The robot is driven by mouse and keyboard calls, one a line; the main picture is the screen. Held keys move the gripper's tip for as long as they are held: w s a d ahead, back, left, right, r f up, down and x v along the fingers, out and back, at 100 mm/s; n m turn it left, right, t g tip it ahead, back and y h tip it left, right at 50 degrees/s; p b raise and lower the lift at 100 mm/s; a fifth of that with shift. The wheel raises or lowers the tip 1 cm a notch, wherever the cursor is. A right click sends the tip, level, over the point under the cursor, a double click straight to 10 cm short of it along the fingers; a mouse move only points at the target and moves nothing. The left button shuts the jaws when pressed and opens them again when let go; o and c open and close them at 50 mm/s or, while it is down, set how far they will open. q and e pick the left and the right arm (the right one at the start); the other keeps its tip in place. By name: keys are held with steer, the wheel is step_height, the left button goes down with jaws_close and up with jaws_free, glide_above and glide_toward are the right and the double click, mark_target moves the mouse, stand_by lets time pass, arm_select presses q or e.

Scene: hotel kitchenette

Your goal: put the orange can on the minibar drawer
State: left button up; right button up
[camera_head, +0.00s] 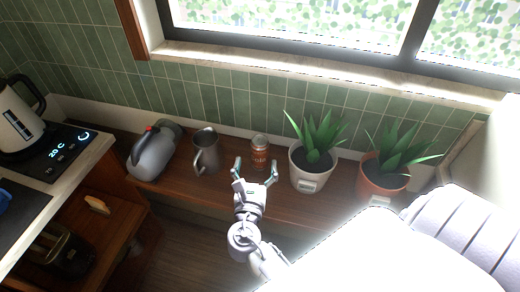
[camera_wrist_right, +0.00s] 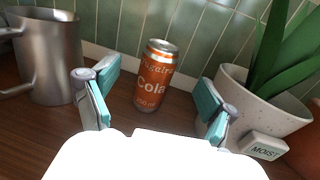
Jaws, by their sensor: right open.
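The orange can (camera_head: 260,152) stands upright on a wooden shelf (camera_head: 227,185) below the window, between a metal pitcher and a potted plant. My right gripper (camera_head: 256,172) is open and empty just in front of it, fingers on either side of its direction. In the right wrist view the can (camera_wrist_right: 155,78), labelled Cola, stands beyond and between the two open teal-padded fingertips (camera_wrist_right: 155,98), apart from them. My left gripper is not in view.
A metal pitcher (camera_head: 206,151) and a grey kettle (camera_head: 152,153) stand left of the can. A white-potted plant (camera_head: 311,168) with a MOIST tag is close on the right, with a terracotta-potted plant (camera_head: 380,182) beyond. A counter (camera_head: 83,150) is at left.

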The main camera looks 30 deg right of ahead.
mark_target(259, 152)
steer(key=shift+x, duration=1.25)
steer(key=p+x, duration=0.1)
steer(key=x, duration=0.1)
steer(key=p+x, duration=0.1)
steer(key=x, duration=0.1)
steer(key=shift+w+d+f, duration=0.2)
steer(key=shift+w+d, duration=0.05)
steer(key=shift+w+d+f, duration=0.2)
steer(key=shift+w+d, duration=0.15)
steer(key=shift+s, duration=0.1)
steer(key=shift+a, duration=0.1)
steer(key=c, duration=0.5)
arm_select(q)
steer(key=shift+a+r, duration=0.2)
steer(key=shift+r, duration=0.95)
arm_select(e)
steer(key=shift+r, duration=0.1)
steer(key=c, duration=1)
